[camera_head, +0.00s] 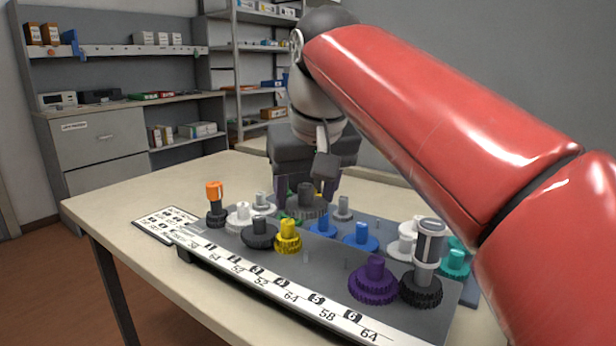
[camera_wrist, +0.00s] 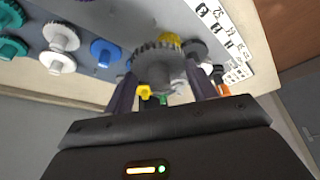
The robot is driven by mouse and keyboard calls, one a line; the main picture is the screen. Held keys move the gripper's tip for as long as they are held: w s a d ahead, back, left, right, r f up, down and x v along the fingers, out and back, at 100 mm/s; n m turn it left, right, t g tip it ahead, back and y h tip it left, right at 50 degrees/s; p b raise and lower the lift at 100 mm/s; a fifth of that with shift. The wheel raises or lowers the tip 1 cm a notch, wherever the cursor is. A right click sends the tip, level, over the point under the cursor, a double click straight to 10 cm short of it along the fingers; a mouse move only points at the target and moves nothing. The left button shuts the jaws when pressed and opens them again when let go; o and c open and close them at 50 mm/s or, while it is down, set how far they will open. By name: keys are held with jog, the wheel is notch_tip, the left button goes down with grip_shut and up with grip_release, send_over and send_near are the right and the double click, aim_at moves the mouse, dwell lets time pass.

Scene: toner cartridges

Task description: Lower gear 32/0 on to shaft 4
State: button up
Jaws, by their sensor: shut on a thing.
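My gripper (camera_head: 304,192) is shut on a grey toothed gear with a dark grey hub (camera_head: 306,194), behind the yellow gear in the head view. In the wrist view the gear (camera_wrist: 158,62) sits between the two fingers of my gripper (camera_wrist: 164,84), teeth toward the board. I take it as gear 32/0, but no marking is readable on it. The dark board (camera_head: 330,283) has a numbered white strip along its front edge. Thin bare pins (camera_head: 306,257) stand right of the yellow gear (camera_head: 288,238). I cannot tell which pin is shaft 4.
A purple gear (camera_head: 375,284) and a black gear with a grey cylinder (camera_head: 422,288) stand at the board's right. Blue gears (camera_head: 361,239) stand behind. An orange-topped black gear (camera_head: 215,208), a white gear and a dark gear (camera_head: 259,235) stand at the left.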

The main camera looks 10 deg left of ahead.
aim_at(312, 211)
jog(key=shift+f+b, duration=0.3)
jog(key=shift+f, duration=0.55)
jog(key=shift+p, duration=0.35)
dwell(0.4)
jog(key=shift+f+b, duration=1.35)
jog(key=shift+f, duration=0.6)
jog(key=shift+f+b, duration=0.35)
jog(key=shift+f, duration=0.95)
dwell(1.3)
dwell(0.3)
jog(key=o, duration=1.1)
jog(key=shift+c, duration=0.2)
jog(key=shift+r, duration=0.1)
jog(key=p+v, duration=0.2)
jog(key=v, duration=0.5)
jog(key=shift+r, duration=0.2)
jog(key=shift+d, duration=0.1)
